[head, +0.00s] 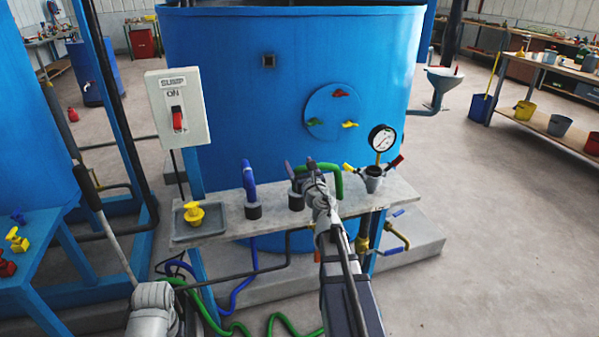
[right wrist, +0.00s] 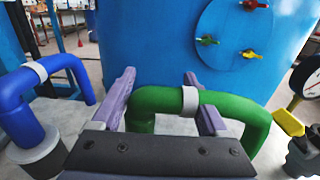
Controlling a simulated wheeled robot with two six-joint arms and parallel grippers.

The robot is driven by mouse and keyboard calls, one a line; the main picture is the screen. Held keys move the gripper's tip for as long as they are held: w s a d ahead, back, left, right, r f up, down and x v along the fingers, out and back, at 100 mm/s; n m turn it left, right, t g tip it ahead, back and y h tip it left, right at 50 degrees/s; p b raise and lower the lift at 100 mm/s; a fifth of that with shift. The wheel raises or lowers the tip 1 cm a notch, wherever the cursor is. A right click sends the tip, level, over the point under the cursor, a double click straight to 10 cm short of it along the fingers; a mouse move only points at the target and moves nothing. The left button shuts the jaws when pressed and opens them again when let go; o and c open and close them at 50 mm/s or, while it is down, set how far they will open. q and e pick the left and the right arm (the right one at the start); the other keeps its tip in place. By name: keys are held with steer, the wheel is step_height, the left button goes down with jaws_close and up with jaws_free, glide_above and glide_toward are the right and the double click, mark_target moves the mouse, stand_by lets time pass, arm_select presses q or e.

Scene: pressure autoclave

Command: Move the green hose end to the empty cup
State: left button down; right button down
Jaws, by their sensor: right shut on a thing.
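The green hose (head: 338,182) is an upside-down U with a white band, best seen in the right wrist view (right wrist: 240,105). My right gripper (head: 301,168) is shut on it; its purple fingers (right wrist: 160,92) stand on both sides near the band. The hose bends down at both sides, and its lower ends are hidden. A dark cup (head: 296,202) sits on the shelf just below the gripper; I cannot tell whether a hose end is in it. Another dark cup (head: 253,211) holds the blue hose (head: 249,180). My left gripper does not show.
The grey shelf (head: 228,222) carries a tray (head: 178,232) with a yellow part (head: 194,214) at left. A pressure gauge (head: 381,139) with valve handles stands at right, close to the hose. The blue tank (head: 230,95) rises behind. A switch box (head: 178,108) is at upper left.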

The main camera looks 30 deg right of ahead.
steer(key=shift+r, duration=0.1)
steer(key=shift+f+b, duration=0.4)
steer(key=shift+f, duration=0.1)
jaws_free()
steer(key=shift+r, duration=0.1)
steer(key=shift+r, duration=0.1)
